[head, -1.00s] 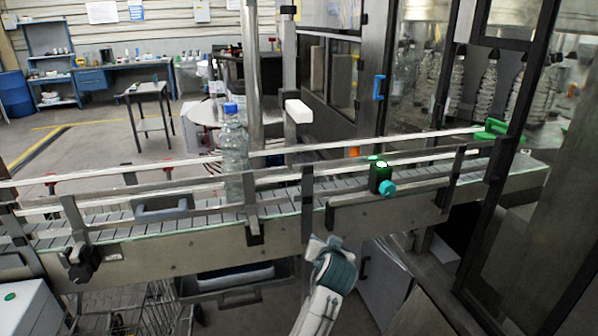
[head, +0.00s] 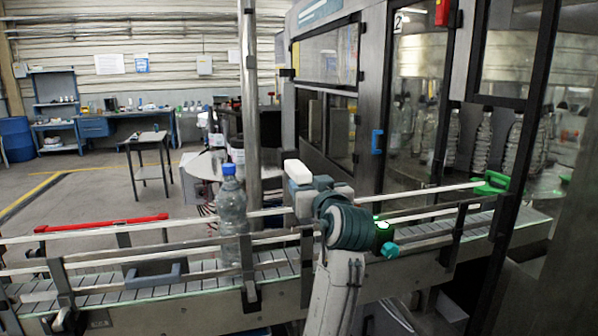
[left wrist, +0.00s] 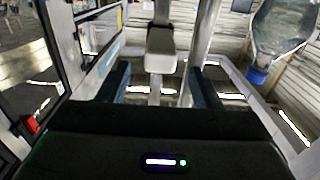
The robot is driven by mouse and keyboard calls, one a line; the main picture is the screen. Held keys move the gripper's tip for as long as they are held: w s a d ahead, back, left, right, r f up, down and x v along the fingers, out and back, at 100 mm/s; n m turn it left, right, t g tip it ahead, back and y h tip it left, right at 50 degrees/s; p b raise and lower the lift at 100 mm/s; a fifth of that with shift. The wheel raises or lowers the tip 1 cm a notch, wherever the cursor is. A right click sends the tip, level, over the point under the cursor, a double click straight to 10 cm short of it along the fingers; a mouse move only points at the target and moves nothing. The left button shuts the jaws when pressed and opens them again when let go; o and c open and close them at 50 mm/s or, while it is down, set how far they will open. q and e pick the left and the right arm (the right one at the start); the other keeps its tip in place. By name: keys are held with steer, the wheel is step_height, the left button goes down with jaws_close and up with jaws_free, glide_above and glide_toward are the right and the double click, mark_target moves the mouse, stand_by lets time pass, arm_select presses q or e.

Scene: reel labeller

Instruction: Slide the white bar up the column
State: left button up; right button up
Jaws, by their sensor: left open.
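The white bar (head: 298,171) is a short pale block on a slim upright column behind the conveyor, right of the bottle. In the left wrist view, the white bar (left wrist: 161,50) shows ahead of the fingers, in line with the gap between them, with the grey column (left wrist: 161,12) behind it. My left gripper (head: 308,190) reaches over the conveyor from the front, close to the bar and slightly below and right of it. Its two dark fingers (left wrist: 160,88) are apart with nothing between them. My arm hides the lower column in the head view. My right gripper is out of view.
A clear bottle with a blue cap (head: 231,210) stands on the conveyor (head: 200,280) left of my gripper. Rails (head: 120,228) run along the belt. A green-lit sensor (head: 384,232) sits right of my wrist. A thick metal post (head: 250,100) rises behind the bottle.

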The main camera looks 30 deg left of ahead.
mark_target(299, 173)
arm_select(q)
steer(key=p+x, duration=0.3)
steer(key=x, duration=0.5)
steer(key=shift+w+a, duration=0.1)
steer(key=shift+a, duration=0.05)
steer(key=shift+w+a, duration=0.15)
steer(key=shift+w, duration=0.05)
